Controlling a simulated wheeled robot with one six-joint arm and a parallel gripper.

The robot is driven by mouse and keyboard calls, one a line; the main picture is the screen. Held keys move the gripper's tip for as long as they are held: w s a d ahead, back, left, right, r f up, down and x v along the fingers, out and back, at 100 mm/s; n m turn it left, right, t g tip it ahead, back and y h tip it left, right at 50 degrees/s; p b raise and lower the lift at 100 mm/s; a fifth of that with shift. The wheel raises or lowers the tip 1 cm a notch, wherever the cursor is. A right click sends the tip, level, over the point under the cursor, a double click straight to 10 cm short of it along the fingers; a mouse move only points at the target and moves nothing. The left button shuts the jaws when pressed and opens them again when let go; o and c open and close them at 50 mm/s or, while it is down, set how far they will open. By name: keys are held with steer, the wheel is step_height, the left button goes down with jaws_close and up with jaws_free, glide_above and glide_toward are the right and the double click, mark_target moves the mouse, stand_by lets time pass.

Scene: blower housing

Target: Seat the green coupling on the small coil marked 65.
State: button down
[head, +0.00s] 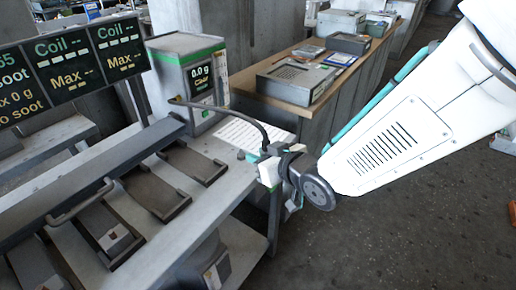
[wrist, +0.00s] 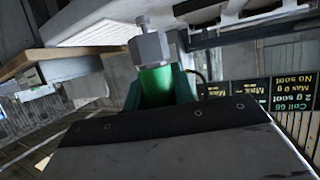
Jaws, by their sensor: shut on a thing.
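My gripper (head: 270,168) is held above the floor just off the right end of the grey bench. In the wrist view, its teal fingers (wrist: 160,88) are shut on the green coupling (wrist: 156,84). A silver hexagonal fitting with a narrow stem (wrist: 150,46) sticks out beyond the coupling. In the head view the coupling is too small and hidden to make out. No coil with a readable 65 shows. A small pale block with a dark mark (head: 116,240) sits in a dark tray on the bench, but I cannot tell what it is.
Dark trays (head: 160,192) line the grey bench (head: 225,178). A green-trimmed instrument (head: 190,75) reads 0.0 g at its back end. A wooden counter (head: 310,85) stands behind.

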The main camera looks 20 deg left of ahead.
steer(key=shift+s+d+r, duration=0.1)
steer(key=shift+s+d, duration=0.25)
steer(key=shift+d, duration=0.25)
steer(key=shift+d, duration=0.15)
